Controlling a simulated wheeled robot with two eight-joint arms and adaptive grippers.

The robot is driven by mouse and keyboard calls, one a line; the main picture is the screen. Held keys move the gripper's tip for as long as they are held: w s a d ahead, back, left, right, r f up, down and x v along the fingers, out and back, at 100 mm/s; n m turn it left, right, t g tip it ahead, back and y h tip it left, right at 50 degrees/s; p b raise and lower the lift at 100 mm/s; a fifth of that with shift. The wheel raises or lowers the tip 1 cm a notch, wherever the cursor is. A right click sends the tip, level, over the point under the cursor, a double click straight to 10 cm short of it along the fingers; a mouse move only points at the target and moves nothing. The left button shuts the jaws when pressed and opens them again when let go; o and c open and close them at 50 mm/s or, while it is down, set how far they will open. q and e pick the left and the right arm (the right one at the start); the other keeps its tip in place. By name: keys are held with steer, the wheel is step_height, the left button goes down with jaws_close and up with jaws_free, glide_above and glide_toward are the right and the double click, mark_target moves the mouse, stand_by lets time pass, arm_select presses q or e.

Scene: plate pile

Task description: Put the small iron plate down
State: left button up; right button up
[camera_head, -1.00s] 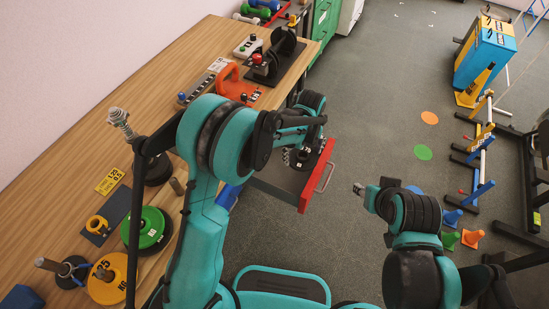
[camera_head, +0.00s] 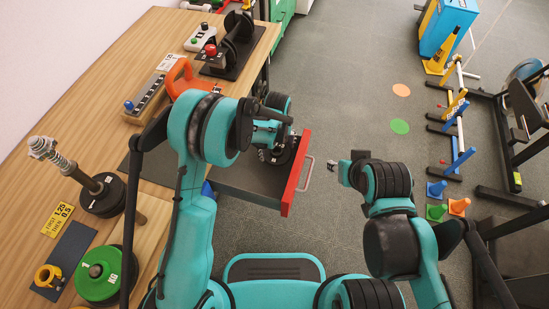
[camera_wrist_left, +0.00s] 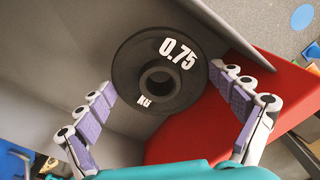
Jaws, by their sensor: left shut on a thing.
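The small iron plate (camera_wrist_left: 133,62) is a black disc marked 0.75 KG with a hole in its middle. My left gripper (camera_wrist_left: 163,80) is shut on it, one padded finger at each side of its rim. The plate is in or just over the open grey drawer (camera_head: 240,180) with the red front (camera_head: 297,173); I cannot tell whether it touches the floor. In the head view my left gripper (camera_head: 275,153) is at the drawer, partly hiding the plate. My right gripper (camera_head: 333,168) hangs over the floor, right of the drawer, too small to read.
On the wooden table (camera_head: 90,95) stand a spring-topped post with black plates (camera_head: 102,196), a green plate (camera_head: 105,275), a yellow label (camera_head: 58,219) and an orange handle (camera_head: 180,78). Cones (camera_head: 458,206) and gym equipment stand at the right.

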mark_target(277, 156)
arm_select(q)
step_height(277, 156, down, 4)
steer(key=shift+r+b, duration=0.1)
steer(key=shift+b, duration=0.75)
steer(key=shift+r, duration=0.1)
steer(key=o, duration=1.5)
steer(key=shift+f, duration=0.2)
steer(key=shift+o, duration=0.2)
